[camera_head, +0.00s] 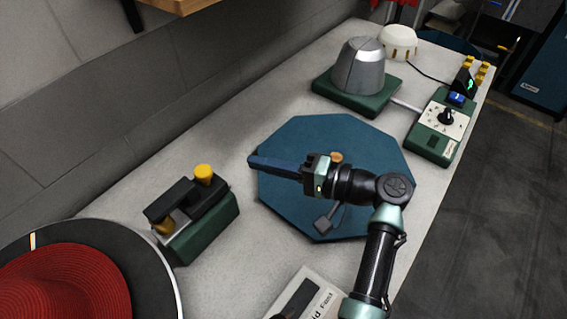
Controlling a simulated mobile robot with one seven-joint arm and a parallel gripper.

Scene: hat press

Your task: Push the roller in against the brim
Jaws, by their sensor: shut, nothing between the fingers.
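The roller unit (200,232) stands on the bench left of the middle, with a green base and a black slide. A yellow knob (203,174) tops its far end, and a small yellow roller (163,227) sits at the end toward the hat. The hat's black brim (133,257) with a pale edge rings a red woven crown (65,288), cut off at the lower left. The roller is close to the brim's edge; I cannot tell whether they touch. My gripper (254,160) is shut and empty, its long dark-blue fingers pointing left, right of the knob and apart from it.
A blue octagonal plate (300,137) lies under my arm. Behind it are a grey metal hat form (360,66) on a green base and a control box (437,125) with a dial. A labelled pale box (318,303) is at the front. A wall borders the bench's left side.

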